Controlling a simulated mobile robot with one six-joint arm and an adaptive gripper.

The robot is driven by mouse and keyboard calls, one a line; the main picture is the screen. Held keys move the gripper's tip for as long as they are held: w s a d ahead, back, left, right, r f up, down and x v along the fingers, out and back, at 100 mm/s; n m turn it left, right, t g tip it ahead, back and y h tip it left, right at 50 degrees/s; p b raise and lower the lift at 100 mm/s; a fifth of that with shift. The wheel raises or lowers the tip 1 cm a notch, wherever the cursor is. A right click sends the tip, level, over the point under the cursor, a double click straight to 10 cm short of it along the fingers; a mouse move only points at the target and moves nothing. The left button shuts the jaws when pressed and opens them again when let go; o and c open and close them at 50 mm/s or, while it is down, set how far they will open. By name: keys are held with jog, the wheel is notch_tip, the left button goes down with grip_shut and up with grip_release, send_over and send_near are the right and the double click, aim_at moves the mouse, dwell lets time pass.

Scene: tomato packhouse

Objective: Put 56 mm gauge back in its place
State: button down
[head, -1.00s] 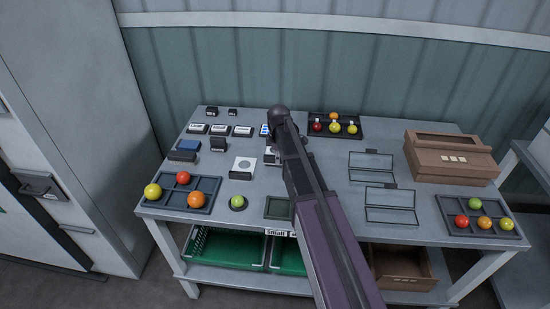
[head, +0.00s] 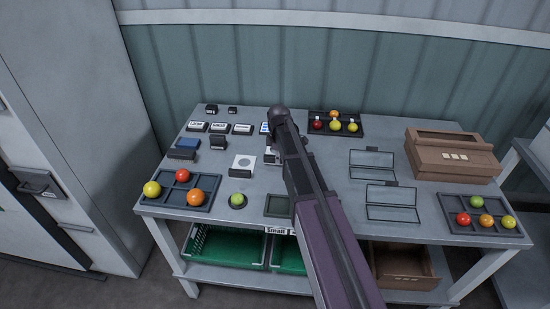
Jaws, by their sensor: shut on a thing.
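A white square gauge plate (head: 243,163) with a grey round mark stands left of my arm, with a small dark block (head: 240,175) at its front. Another pale and dark piece (head: 271,156) shows partly at the left edge of my arm. My arm covers the rest of it, and I cannot tell whether it is a gauge, its stand or part of my gripper. No size marking is readable, so I cannot tell which thing is the 56 mm gauge. My gripper is hidden behind my arm, so its fingers and whatever is between them do not show.
Label cards (head: 219,128) stand in a row at the back left. A tray of tomatoes (head: 205,184) lies front left, another (head: 316,134) at the back, a third (head: 451,209) front right. A brown box (head: 450,168) stands at the right. A green tomato (head: 237,200) sits near the front.

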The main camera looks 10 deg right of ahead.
jog(key=shift+f+b, duration=0.4)
jog(key=shift+c, duration=2.3)
grip_release()
jog(key=c, duration=0.3)
jog(key=shift+s, duration=0.1)
jog(key=shift+r, duration=0.15)
jog(key=shift+r+p, duration=3.4)
jog(key=shift+p, duration=0.15)
